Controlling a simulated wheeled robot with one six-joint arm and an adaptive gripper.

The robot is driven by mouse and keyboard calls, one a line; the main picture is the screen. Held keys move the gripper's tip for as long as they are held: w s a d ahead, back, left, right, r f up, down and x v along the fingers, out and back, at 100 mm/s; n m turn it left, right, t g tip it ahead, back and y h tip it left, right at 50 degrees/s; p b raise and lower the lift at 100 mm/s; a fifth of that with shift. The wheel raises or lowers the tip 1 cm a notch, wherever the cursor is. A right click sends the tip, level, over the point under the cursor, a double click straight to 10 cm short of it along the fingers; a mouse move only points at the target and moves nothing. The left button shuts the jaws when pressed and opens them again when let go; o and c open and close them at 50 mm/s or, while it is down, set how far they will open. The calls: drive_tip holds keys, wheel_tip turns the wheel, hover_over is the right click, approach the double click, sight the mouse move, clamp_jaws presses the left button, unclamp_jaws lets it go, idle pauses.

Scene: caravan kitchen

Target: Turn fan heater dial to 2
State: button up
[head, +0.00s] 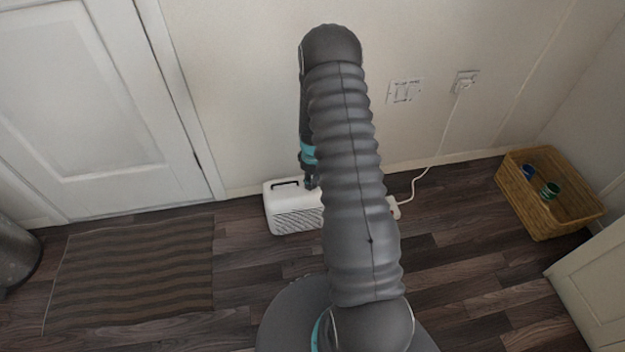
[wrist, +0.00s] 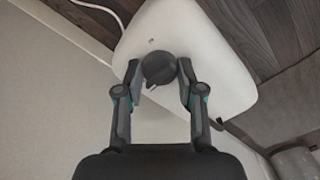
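The white fan heater (head: 290,215) stands on the floor against the wall, with a dark handle and a slatted front; my arm hides its right part. In the wrist view its white top (wrist: 215,55) carries a dark grey round dial (wrist: 159,68). A small tab on the dial points down and slightly left in the picture. A tiny mark shows on the top above the dial. My gripper (wrist: 160,70) is open, with one finger on each side of the dial; narrow gaps seem to remain. In the head view my gripper (head: 311,182) is over the heater's top.
A white cable (head: 430,170) runs from the wall socket (head: 466,80) down to the floor beside the heater. A wicker basket (head: 545,205) with small items stands at right. A striped mat (head: 135,270) lies at left before the door (head: 90,110).

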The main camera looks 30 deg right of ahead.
drive_tip(key=shift+c, duration=1)
drive_tip(key=shift+f+m, duration=0.1)
drive_tip(key=shift+m, duration=0.2)
drive_tip(key=m+b, duration=0.3)
drive_tip(key=m, duration=0.1)
drive_tip(key=m+b, duration=0.1)
drive_tip(key=m, duration=0.3)
drive_tip(key=shift+b, duration=0.4)
drive_tip(key=m+b, duration=0.1)
drive_tip(key=m, duration=0.2)
drive_tip(key=shift+m, duration=0.3)
drive_tip(key=m+b, duration=0.2)
drive_tip(key=m, duration=0.4)
drive_tip(key=m+b, duration=0.1)
drive_tip(key=m, duration=0.4)
drive_tip(key=shift+m, duration=0.3)
